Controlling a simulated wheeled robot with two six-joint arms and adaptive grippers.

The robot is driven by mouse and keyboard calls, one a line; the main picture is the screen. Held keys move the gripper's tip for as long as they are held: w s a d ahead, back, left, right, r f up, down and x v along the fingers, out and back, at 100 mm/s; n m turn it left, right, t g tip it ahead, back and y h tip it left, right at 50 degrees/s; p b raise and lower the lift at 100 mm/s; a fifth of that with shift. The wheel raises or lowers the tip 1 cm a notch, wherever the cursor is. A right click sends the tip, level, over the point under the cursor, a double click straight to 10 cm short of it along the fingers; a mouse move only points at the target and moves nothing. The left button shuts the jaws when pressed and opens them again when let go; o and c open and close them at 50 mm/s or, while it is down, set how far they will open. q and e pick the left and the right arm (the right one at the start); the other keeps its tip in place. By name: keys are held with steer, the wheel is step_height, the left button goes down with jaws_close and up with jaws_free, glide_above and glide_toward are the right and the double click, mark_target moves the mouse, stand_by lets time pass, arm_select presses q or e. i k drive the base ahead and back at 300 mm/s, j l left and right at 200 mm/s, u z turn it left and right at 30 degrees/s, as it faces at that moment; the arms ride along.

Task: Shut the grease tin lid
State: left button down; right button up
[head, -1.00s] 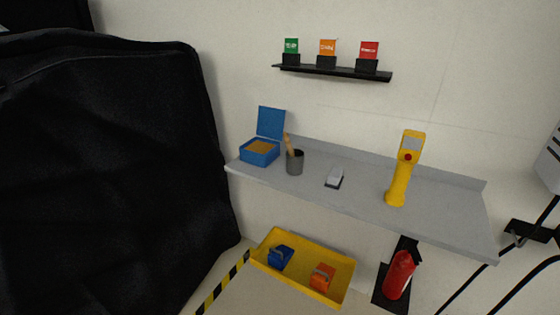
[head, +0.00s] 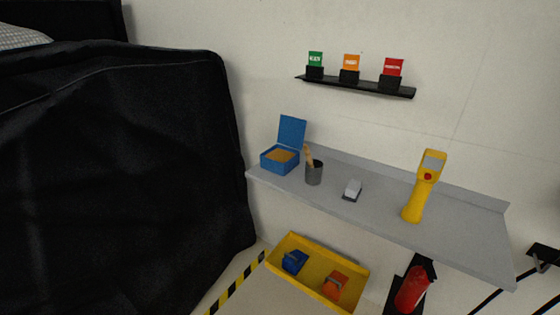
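The grease tin (head: 279,160) is a blue box at the left end of the grey wall shelf (head: 440,215). Its blue lid (head: 291,131) stands up, open, at the back of the tin. Brownish-yellow grease (head: 283,154) shows inside. Neither of my grippers is in the head view.
A small grey-white block (head: 352,190) and a yellow handheld device (head: 424,187) are farther right. A black covered cart (head: 120,180) fills the left. A yellow tray (head: 318,277) sits below the shelf.

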mark_target(292, 132)
steer(key=i+l, duration=0.15)
steer(key=l, duration=0.2)
steer(key=i+l+z, duration=0.1)
steer(key=l, duration=0.25)
steer(key=i+l, duration=0.2)
steer(key=l, duration=0.15)
steer(key=z, duration=0.05)
